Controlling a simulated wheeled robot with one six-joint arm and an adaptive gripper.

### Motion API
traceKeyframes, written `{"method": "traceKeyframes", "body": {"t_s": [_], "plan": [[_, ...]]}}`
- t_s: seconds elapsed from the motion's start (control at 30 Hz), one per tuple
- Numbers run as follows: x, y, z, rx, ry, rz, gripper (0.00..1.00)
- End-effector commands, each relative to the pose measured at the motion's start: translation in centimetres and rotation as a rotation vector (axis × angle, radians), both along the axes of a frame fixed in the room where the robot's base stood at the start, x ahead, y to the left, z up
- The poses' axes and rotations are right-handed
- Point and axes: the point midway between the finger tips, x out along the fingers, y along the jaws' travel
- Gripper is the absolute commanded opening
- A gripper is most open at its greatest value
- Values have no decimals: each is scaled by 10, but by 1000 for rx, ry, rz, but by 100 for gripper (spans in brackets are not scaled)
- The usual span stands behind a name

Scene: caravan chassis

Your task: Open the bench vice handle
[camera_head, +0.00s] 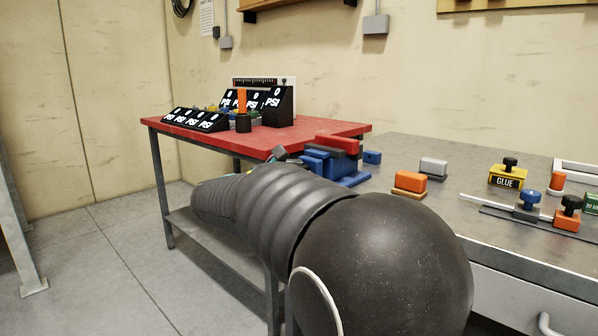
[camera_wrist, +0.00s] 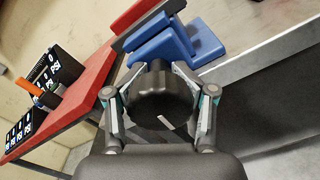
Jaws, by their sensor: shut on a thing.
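My gripper (camera_wrist: 158,80) is shut on this handle, with one finger on each side of the knob. In the head view my own arm hides the handle and most of the gripper.
The red table (camera_head: 350,128) carries black PSI displays (camera_head: 200,120) and an orange-topped part (camera_head: 242,105). Open floor (camera_head: 110,260) lies at the left.

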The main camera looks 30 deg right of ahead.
Motion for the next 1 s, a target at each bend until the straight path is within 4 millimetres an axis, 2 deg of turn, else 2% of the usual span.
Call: {"method": "traceKeyframes", "body": {"t_s": [0.6, 0.63, 0.7, 1.0], "plan": [[0, -1, -1, -1, 6, -2, 12], [0, -1, -1, -1, 6, -2, 55], [0, -1, -1, -2, 6, -1, 72], [0, 0, 0, -1, 5, -1, 74]]}}
